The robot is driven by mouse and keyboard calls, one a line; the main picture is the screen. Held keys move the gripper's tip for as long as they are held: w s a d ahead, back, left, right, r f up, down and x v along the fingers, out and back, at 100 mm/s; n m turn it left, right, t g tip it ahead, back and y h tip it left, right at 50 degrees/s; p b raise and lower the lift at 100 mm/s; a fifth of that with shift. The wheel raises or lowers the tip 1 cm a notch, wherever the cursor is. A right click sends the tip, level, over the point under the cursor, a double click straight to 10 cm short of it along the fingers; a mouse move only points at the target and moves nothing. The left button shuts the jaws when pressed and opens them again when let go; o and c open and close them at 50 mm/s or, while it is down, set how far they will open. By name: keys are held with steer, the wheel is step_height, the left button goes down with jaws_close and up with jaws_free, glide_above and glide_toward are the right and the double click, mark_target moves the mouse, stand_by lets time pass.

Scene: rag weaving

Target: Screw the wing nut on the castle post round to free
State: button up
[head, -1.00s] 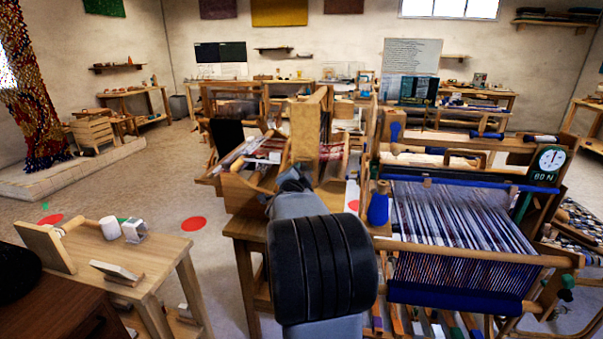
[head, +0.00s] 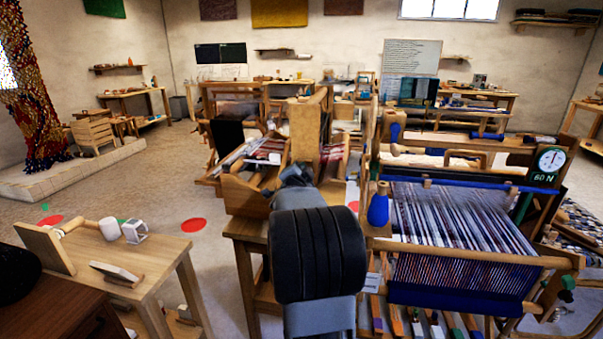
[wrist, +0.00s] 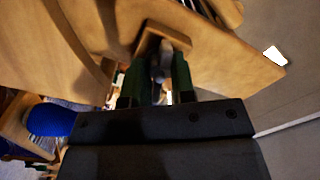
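My gripper (wrist: 157,82) shows in the wrist view as two fingers with green pads. They stand a little apart, one on each side of a small grey part (wrist: 158,62), which looks like the wing nut, in front of a wooden block (wrist: 160,38). Whether the pads press on it cannot be made out. In the head view my own arm hides the gripper and the wing nut. An upright wooden post (head: 304,130), possibly the castle post, rises just beyond my arm.
A loom with a striped warp (head: 455,215) and a dial reading 60 N (head: 550,160) stands at right. A blue cone (head: 378,206) stands close to my arm's right. A small wooden table (head: 150,262) is at left. Open floor lies between.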

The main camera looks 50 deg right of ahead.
steer(key=shift+a+f, duration=0.1)
jaws_close()
steer(key=shift+n, duration=0.3)
steer(key=n+p, duration=1.1)
steer(key=n, duration=1.2)
steer(key=shift+n, duration=0.4)
steer(key=shift+c, duration=1.5)
jaws_free()
steer(key=n+p, duration=0.2)
steer(key=n, duration=0.4)
steer(key=shift+n+p, duration=0.4)
steer(key=shift+o, duration=1.2)
steer(key=shift+n+p, duration=0.4)
steer(key=shift+n, duration=0.9)
steer(key=shift+o, duration=0.2)
